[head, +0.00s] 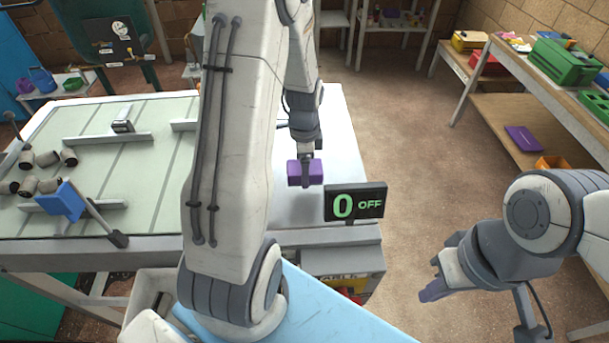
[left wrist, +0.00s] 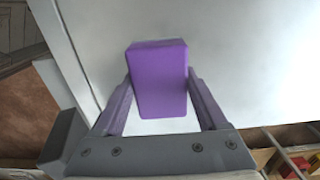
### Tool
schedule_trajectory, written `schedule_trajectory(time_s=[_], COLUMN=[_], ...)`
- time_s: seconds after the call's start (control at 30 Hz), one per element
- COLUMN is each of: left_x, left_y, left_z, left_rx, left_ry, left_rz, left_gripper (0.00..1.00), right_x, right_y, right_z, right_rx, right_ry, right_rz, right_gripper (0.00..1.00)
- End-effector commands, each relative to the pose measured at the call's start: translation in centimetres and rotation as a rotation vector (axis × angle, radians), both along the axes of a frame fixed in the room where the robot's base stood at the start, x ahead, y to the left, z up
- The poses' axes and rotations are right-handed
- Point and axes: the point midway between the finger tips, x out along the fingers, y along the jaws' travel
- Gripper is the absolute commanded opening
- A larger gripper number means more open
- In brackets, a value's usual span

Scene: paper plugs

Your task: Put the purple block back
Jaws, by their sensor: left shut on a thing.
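The purple block (head: 299,174) is held between the fingers of my left gripper (head: 305,160), over the right end of the white surface. In the left wrist view the purple block (left wrist: 158,82) sits between the two purple fingers of my left gripper (left wrist: 160,98), with the white surface behind it. Its height above that surface is hard to judge. My right gripper (head: 436,276) is at the lower right, over the floor and away from the block. Its fingers are partly hidden, and I cannot tell if they are apart.
A black display (head: 355,202) reading "0 OFF" stands just right of the block. The green-topped table (head: 100,180) at left holds several grey cylinders (head: 48,159) and a blue paddle (head: 62,200). Shelves (head: 520,75) stand at right. The floor between is clear.

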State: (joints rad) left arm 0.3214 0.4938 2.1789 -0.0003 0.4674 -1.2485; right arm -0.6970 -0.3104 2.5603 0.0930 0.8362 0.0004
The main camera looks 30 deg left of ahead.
Motion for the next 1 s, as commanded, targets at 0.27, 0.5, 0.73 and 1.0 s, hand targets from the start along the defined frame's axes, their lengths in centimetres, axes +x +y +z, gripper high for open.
schedule_trajectory(time_s=[0.27, 0.5, 0.73, 1.0], left_x=[-0.1, -0.1, -0.1, -0.1], left_y=[0.0, 0.1, 0.0, 0.1], left_z=[-3.2, -3.3, -3.5, -3.0], left_rx=[-0.001, -0.001, -0.001, -0.001], left_ry=[0.003, 0.001, 0.001, 0.001], left_rz=[0.002, 0.002, 0.002, 0.002], left_gripper=[0.04, 0.04, 1.00, 1.00], right_x=[0.0, 0.0, 0.0, 0.0], right_y=[0.0, 0.0, 0.0, 0.0], right_z=[0.5, 0.4, 0.2, 0.6], right_rx=[0.000, 0.000, 0.000, 0.000], right_ry=[0.000, 0.000, 0.000, 0.000], right_rz=[0.000, 0.000, 0.000, 0.000], right_gripper=[0.00, 0.00, 0.00, 0.00])
